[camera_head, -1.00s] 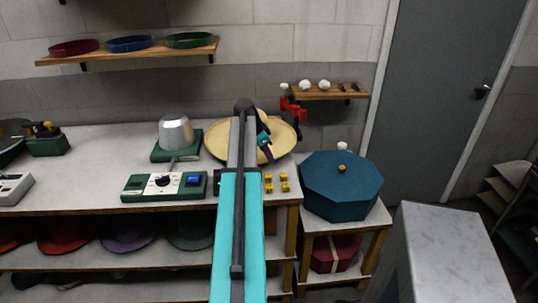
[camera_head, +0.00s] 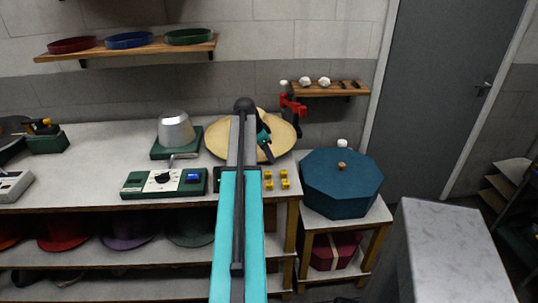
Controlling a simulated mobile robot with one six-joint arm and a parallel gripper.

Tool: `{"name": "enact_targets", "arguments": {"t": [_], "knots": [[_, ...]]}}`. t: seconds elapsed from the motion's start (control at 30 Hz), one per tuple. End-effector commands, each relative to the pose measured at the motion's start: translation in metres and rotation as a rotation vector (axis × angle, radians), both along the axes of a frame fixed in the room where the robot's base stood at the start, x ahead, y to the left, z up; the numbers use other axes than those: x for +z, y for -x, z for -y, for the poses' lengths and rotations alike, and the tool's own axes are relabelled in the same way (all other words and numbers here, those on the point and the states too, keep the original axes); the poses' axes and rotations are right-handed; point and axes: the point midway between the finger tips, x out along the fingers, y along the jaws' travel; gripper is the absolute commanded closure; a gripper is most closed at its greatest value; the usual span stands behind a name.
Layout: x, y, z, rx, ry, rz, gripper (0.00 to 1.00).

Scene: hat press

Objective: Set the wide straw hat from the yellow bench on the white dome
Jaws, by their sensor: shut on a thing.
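The wide straw hat (camera_head: 220,140) is pale yellow and shows at the back right of the long worktable. My arm hides its middle. My gripper (camera_head: 266,150), dark with teal parts, is at the hat's right side and is shut on it; the fingertips are small and partly hidden. I cannot tell whether the hat touches the table. A pale grey-white dome (camera_head: 175,130) stands bare on a green base, left of the hat and apart from it. No bench that is clearly yellow shows; the worktable (camera_head: 100,160) has a pale top and yellowish wooden legs.
A green control box (camera_head: 165,183) stands in front of the dome, with small yellow blocks (camera_head: 284,179) to its right. A red clamp-like thing (camera_head: 291,106) is close behind the hat. A blue octagonal box (camera_head: 341,183) stands at right. Shelves (camera_head: 130,50) hang behind.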

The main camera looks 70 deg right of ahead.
Motion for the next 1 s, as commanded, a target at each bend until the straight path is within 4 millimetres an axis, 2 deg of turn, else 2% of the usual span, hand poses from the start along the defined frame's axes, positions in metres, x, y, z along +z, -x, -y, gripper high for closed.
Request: {"name": "enact_targets", "arguments": {"t": [1.0], "knots": [[-0.012,0.0,0.0,-0.001,0.001,0.001,1.0]]}}
